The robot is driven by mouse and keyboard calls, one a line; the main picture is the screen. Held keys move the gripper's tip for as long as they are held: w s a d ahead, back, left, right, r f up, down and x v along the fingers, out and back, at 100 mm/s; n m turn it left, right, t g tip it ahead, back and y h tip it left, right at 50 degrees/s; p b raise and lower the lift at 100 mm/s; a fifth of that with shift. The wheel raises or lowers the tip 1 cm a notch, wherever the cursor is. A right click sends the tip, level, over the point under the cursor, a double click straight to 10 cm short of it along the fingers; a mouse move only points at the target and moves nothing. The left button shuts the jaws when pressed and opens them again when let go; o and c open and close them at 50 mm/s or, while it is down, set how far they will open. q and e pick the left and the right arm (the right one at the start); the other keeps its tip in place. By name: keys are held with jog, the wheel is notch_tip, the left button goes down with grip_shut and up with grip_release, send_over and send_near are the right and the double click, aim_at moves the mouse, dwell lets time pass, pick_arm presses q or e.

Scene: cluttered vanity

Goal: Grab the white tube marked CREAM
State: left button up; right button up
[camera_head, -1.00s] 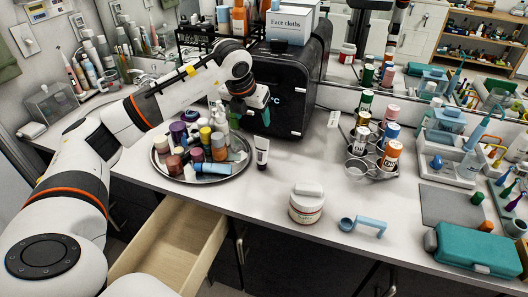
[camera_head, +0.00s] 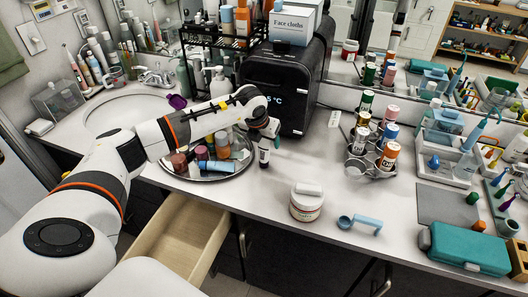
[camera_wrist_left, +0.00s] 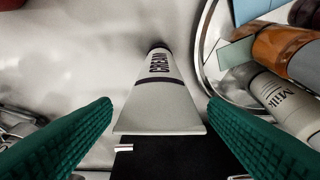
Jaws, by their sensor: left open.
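The white tube marked CREAM (camera_head: 264,155) stands beside the round tray, at its right edge. In the left wrist view the tube (camera_wrist_left: 160,92) shows its dark lettering and a dark band, and it lies between my two green finger pads. My left gripper (camera_head: 269,134) is open and straddles the tube from above, partly covering it in the head view. In the left wrist view my gripper (camera_wrist_left: 160,112) shows clear gaps between each pad and the tube. My right gripper is not in view.
The round tray (camera_head: 222,176) holds several bottles, some hidden by my left arm. A black box-shaped appliance (camera_head: 285,95) stands close behind the tube. A white jar (camera_head: 306,203) and a blue scoop (camera_head: 360,224) are to the right. A wooden drawer (camera_head: 180,235) is open below the counter.

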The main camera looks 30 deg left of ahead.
pick_arm(q)
jog(key=c, duration=1.3)
